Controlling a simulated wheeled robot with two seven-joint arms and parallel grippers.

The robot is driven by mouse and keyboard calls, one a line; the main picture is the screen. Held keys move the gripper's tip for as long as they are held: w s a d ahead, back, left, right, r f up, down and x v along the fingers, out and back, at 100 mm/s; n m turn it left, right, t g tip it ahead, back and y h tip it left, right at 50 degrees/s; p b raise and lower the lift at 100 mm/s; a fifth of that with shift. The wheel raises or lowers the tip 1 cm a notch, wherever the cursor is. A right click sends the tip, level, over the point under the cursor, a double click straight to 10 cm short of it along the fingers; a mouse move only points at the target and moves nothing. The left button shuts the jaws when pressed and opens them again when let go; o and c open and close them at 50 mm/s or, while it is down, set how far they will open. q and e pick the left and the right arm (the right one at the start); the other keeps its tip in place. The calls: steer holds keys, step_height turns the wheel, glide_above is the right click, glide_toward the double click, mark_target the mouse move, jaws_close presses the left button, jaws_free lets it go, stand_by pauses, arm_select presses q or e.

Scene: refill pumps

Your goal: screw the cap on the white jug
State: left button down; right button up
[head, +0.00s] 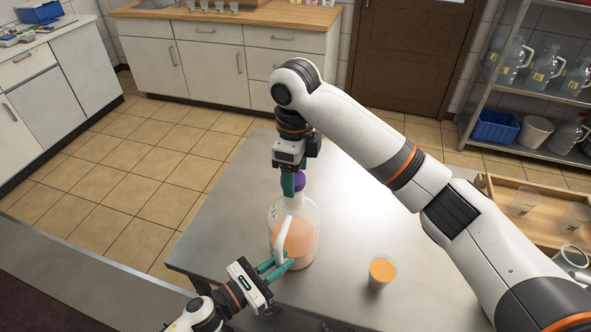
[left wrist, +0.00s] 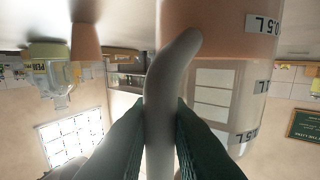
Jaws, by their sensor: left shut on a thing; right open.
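The white jug (head: 309,232) stands upright on the steel table, partly filled with orange liquid. Its purple cap (head: 299,181) is at the top of the neck; whether it is seated cannot be told. My left gripper (head: 279,265) is shut on the jug's handle (head: 282,238); the left wrist view shows the handle (left wrist: 161,110) between the green fingers (left wrist: 160,118). My right gripper (head: 293,185) points down from above at the cap, with its fingers open. Its fingers partly hide the cap and neck.
A cup of orange liquid (head: 382,271) stands on the steel table (head: 225,235) to the right of the jug. A wooden tray (head: 507,228) with clear cups is at the right. The table left of the jug is clear.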

steer(key=shift+r, duration=2.2)
